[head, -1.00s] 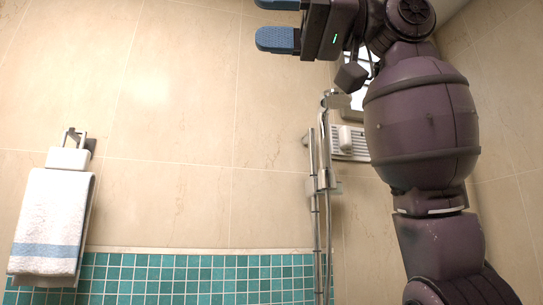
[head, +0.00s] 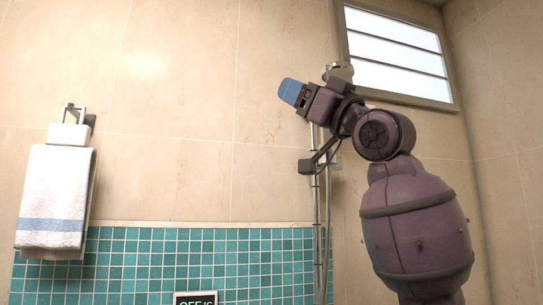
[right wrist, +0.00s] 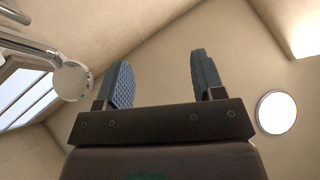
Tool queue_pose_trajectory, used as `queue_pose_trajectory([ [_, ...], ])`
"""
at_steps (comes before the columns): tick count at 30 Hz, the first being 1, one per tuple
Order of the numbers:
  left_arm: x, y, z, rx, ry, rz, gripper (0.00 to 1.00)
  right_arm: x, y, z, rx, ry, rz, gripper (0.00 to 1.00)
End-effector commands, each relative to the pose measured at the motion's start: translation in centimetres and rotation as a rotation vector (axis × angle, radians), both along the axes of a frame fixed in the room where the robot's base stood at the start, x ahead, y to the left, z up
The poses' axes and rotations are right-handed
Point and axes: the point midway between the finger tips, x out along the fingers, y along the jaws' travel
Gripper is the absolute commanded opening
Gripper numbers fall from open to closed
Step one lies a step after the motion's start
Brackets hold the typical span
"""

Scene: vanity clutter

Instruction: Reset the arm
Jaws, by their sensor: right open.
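My right gripper (head: 291,91) is raised in front of the tiled wall, its blue fingertips pointing up and to the left in the head view. In the right wrist view its two fingers (right wrist: 158,82) stand apart with nothing between them, so it is open and empty. My right arm (head: 415,215) rises from the lower right of the head view. My left gripper is not in view.
A shower rail (head: 316,220) stands behind my right gripper. A window (head: 398,58) is at upper right. A towel (head: 55,197) hangs at left. A dark sign (head: 195,298) shows at the bottom edge. The right wrist view shows a shower head (right wrist: 72,81) and a round ceiling lamp (right wrist: 276,112).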

Motion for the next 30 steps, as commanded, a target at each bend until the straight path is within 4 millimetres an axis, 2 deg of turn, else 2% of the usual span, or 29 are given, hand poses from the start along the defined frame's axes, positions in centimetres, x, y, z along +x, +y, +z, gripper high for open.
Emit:
queue_pose_trajectory([
  [1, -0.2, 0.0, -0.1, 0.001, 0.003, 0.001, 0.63, 1.9, -0.7, -2.5, 0.007, 0.014, -0.044, 0.62],
  [6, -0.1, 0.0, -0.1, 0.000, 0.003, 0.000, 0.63, 6.5, -2.9, -10.1, 0.014, 0.042, -0.184, 0.62],
  [11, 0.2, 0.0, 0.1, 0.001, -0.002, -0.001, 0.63, 9.6, -5.1, -17.8, 0.002, 0.078, -0.301, 0.62],
  [15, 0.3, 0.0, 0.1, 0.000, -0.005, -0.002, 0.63, 11.4, -6.9, -24.8, -0.024, 0.116, -0.393, 0.62],
  [23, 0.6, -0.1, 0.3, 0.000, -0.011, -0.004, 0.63, 12.3, -10.2, -38.1, -0.092, 0.210, -0.533, 0.62],
  [30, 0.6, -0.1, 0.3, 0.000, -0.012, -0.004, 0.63, 10.5, -13.0, -50.4, -0.173, 0.320, -0.632, 0.62],
])
